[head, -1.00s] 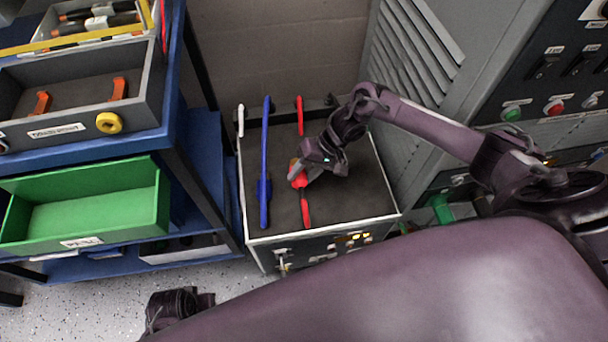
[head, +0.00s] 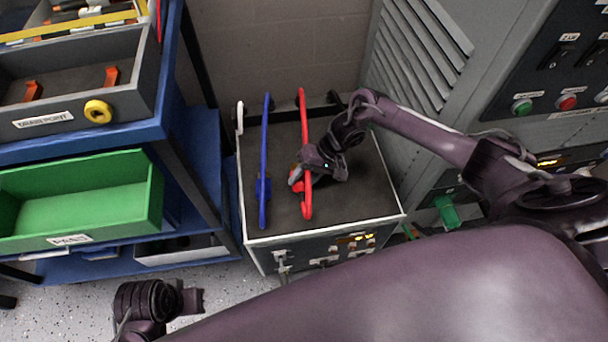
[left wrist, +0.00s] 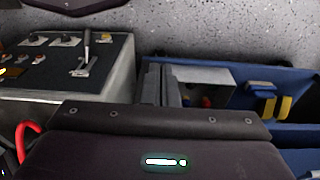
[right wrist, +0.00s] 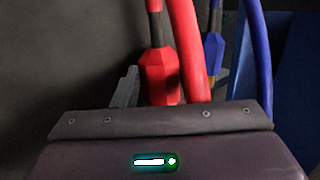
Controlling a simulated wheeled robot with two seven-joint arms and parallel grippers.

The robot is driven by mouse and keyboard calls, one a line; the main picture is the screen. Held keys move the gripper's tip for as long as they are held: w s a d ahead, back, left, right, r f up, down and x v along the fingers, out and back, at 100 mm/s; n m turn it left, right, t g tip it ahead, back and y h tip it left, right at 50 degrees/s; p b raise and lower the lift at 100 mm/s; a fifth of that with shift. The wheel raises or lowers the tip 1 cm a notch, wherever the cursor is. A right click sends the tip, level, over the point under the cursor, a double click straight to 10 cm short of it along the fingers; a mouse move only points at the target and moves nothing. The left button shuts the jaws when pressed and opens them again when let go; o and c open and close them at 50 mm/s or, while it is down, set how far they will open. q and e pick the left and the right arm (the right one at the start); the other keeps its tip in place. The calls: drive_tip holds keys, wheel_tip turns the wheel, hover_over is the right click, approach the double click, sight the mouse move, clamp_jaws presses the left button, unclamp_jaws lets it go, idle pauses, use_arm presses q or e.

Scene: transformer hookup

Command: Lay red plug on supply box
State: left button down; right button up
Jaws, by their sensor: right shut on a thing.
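The supply box (head: 350,205) has a dark top with pale edges. My right gripper (head: 298,179) is over its top, shut on the red plug (right wrist: 158,76). In the head view the gripper and the red cable (head: 304,125) partly hide the plug. The cable runs from the box's back edge toward its front, passing in front of the fingers. I cannot tell whether the plug touches the top. My left gripper (head: 194,301) is low at the front left, away from the box. Its grey fingers (left wrist: 161,85) are together and empty in the left wrist view.
A blue plug (head: 263,188) with its cable lies on the box's left side, close to the red one. A white cable end (head: 240,118) hangs at the back left corner. A blue shelf with a green bin (head: 85,205) stands left; a grey cabinet (head: 425,60) stands right.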

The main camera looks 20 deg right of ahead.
use_arm(q)
drive_tip(key=shift+r, duration=0.1)
use_arm(e)
drive_tip(key=o, duration=1.3)
drive_tip(key=shift+c, duration=0.2)
drive_tip(key=shift+f, duration=0.1)
drive_tip(key=shift+d+r, duration=0.1)
drive_tip(key=shift+r, duration=0.1)
use_arm(q)
drive_tip(key=f, duration=0.1)
drive_tip(key=f+p, duration=0.1)
drive_tip(key=f, duration=0.1)
drive_tip(key=f+p, duration=0.1)
drive_tip(key=f, duration=0.1)
drive_tip(key=shift+w+a+f, duration=0.2)
drive_tip(key=shift+w+a, duration=0.15)
use_arm(e)
drive_tip(key=v, duration=0.7)
drive_tip(key=shift+r, duration=0.1)
